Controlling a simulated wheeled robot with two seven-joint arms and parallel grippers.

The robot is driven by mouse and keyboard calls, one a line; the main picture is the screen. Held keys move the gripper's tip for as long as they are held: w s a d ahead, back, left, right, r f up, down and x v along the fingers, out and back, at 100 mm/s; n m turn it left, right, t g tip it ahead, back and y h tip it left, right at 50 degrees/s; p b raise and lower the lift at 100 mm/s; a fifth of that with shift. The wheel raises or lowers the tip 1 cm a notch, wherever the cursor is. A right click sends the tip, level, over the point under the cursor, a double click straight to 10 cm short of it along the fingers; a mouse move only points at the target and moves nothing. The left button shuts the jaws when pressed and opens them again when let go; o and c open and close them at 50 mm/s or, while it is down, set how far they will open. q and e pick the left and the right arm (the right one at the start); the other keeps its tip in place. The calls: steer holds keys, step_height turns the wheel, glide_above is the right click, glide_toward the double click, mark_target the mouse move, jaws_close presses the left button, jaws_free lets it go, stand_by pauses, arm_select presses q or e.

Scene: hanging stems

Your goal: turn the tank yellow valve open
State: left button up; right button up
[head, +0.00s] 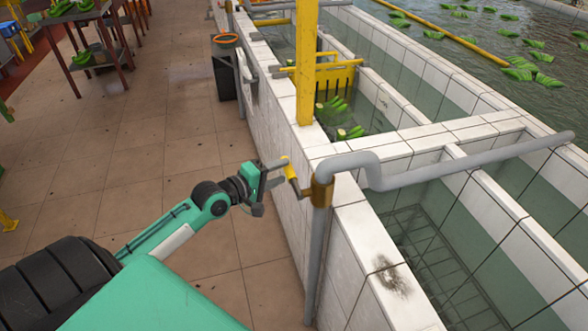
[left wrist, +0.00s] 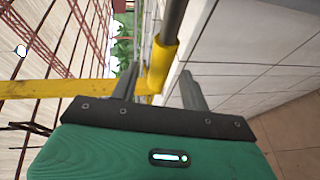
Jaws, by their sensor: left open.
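The yellow valve handle (head: 289,170) sticks out from a brass valve body (head: 321,191) on the grey pipe beside the tiled tank wall. My left gripper (head: 271,184) is open, just left of the handle in the head view. In the left wrist view, the handle's yellow grip (left wrist: 161,68) appears between the two grey fingers (left wrist: 160,88), with its dark stem running upward. I cannot tell whether either finger touches it. My right gripper is not in view.
A grey pipe (head: 460,165) crosses over the tank. A yellow post (head: 306,65) stands on the tank wall (head: 270,110). Green bananas (head: 331,106) lie in the water behind. A dark bin (head: 226,68) stands beside the wall.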

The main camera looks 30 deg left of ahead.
arm_select(q)
steer(key=shift+b+x, duration=1)
steer(key=shift+x, duration=1.85)
steer(key=shift+c, duration=0.5)
steer(key=c, duration=0.7)
jaws_close()
